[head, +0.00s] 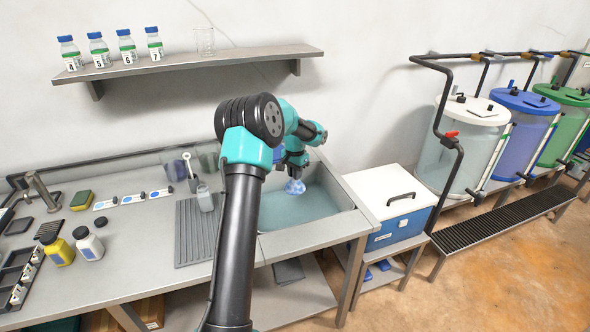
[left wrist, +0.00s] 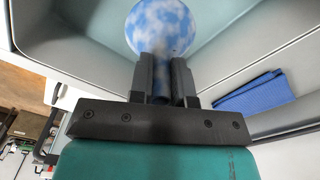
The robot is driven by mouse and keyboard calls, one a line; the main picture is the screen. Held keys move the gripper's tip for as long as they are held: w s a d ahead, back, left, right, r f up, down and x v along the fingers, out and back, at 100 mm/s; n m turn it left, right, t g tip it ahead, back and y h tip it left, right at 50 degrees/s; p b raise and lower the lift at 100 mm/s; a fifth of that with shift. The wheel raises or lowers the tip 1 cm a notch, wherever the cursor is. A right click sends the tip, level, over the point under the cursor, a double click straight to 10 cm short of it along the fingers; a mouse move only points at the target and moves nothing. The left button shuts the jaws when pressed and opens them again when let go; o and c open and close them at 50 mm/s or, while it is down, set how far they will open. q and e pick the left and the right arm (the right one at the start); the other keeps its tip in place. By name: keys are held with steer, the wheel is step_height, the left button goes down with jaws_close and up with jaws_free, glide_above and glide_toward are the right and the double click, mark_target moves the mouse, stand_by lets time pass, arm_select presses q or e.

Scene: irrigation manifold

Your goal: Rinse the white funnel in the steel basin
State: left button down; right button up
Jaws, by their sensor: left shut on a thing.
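The steel basin (head: 338,199) is set in the bench at the middle of the head view and holds bluish water. My left gripper (head: 293,171) reaches down over it. It is shut on a funnel (head: 295,187) with a round, mottled blue and white face; it is not plain white. In the left wrist view my left gripper's fingers (left wrist: 162,75) close around its narrow stem, and the round end (left wrist: 160,27) points away from the gripper into the basin. I cannot tell whether the funnel touches the water. My right gripper is not in view.
A grey ridged drainboard (head: 196,236) with a brush and a bottle lies left of the basin. A blue and white cool box (head: 396,205) stands right of it. A shelf (head: 200,63) with bottles is above. My left arm hides part of the basin's left side.

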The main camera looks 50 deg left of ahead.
arm_select(q)
steer(key=shift+f, duration=8.6)
steer(key=shift+r, duration=9.7)
